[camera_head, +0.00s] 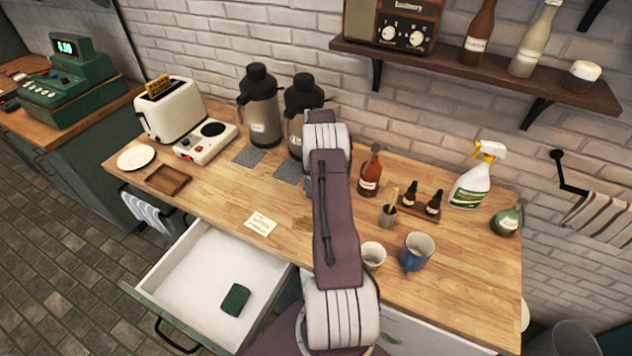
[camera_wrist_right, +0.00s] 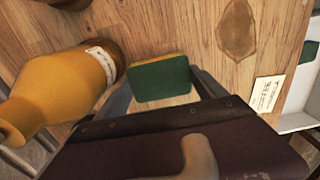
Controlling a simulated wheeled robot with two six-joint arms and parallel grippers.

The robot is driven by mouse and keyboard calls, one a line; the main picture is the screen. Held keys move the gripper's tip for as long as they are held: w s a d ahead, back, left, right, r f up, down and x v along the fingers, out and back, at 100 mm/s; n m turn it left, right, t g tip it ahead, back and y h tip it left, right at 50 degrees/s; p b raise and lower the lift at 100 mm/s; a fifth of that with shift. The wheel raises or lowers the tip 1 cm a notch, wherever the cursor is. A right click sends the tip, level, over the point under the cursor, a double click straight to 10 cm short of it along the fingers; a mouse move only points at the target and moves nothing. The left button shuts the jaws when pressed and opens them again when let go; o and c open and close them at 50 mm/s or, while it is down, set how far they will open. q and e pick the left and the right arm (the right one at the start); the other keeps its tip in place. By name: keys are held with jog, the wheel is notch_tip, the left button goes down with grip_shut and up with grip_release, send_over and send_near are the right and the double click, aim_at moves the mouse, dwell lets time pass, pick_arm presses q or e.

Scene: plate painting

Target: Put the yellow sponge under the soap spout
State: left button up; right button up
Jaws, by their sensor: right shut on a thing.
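The yellow sponge (camera_wrist_right: 160,80) shows in the right wrist view as a block with a dark green face and a thin yellow edge. My right gripper (camera_wrist_right: 163,96) is shut on it, over the wooden counter. An amber bottle (camera_wrist_right: 65,85) with a pale label is close on the left of that view; it appears to be the amber bottle (camera_head: 370,172) on the counter in the head view. I cannot make out a soap spout clearly. In the head view my right arm hides the gripper and held sponge. My left gripper is out of view.
An open white drawer (camera_head: 190,265) holds a dark green sponge (camera_head: 235,299). A white cup (camera_head: 373,256), blue mug (camera_head: 416,251), brush pot (camera_head: 388,214) and spray bottle (camera_head: 470,180) stand right of my arm. The counter around the paper note (camera_head: 261,224) is clear.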

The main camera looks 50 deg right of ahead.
jog(key=shift+d+f, duration=0.1)
jog(key=shift+f, duration=0.45)
jog(key=shift+f, duration=0.15)
jog(key=o, duration=1)
